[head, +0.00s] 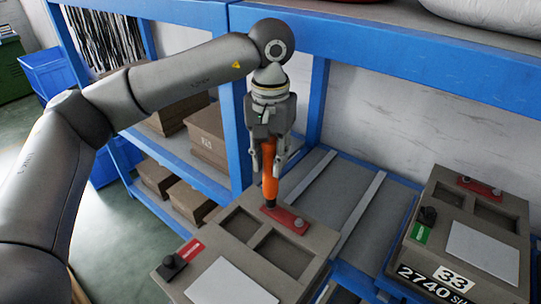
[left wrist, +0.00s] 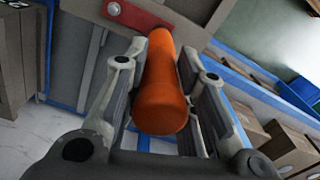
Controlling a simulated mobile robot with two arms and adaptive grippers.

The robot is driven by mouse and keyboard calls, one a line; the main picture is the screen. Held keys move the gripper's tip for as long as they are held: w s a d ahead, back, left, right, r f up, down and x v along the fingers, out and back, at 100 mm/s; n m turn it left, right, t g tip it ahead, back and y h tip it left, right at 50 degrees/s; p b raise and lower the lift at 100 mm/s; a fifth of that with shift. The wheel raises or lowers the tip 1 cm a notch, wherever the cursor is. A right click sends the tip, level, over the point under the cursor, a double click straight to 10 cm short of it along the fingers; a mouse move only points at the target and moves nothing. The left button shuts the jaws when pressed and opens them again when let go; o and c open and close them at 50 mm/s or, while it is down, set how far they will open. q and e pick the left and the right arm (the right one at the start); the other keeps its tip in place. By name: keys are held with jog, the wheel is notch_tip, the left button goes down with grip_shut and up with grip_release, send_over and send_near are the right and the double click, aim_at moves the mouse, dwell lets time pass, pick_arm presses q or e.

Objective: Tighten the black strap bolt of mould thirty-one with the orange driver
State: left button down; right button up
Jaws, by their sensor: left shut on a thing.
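The orange driver (head: 270,172) stands upright between the fingers of my left gripper (head: 268,160), which is shut on it. It also shows in the left wrist view (left wrist: 163,85). Its black lower end is at the left end of a red strap (head: 290,219) on the near grey mould (head: 310,248); whether it touches is unclear. A silver bolt (head: 299,223) shows at the strap's right end and in the left wrist view (left wrist: 113,9). A black knob (head: 172,266) sits at this mould's front left corner. No number shows on this mould. My right gripper is out of view.
A second grey mould (head: 488,213), labelled 33, stands at the right with a red strap (head: 479,186) and a black knob (head: 428,215). Blue shelving (head: 387,51) with brown boxes (head: 206,140) stands behind. A bare rail bed (head: 335,185) lies between the moulds.

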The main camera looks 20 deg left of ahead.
pick_arm(q)
jog(key=shift+s+f+b, duration=0.15)
jog(key=shift+f+b, duration=0.5)
jog(key=shift+f, duration=0.2)
dwell(1.5)
jog(key=shift+r, duration=0.15)
jog(key=shift+r+p, duration=0.5)
jog(key=shift+r, duration=0.15)
jog(key=shift+r+p, duration=1.05)
jog(key=shift+r, duration=0.85)
jog(key=shift+a, duration=0.1)
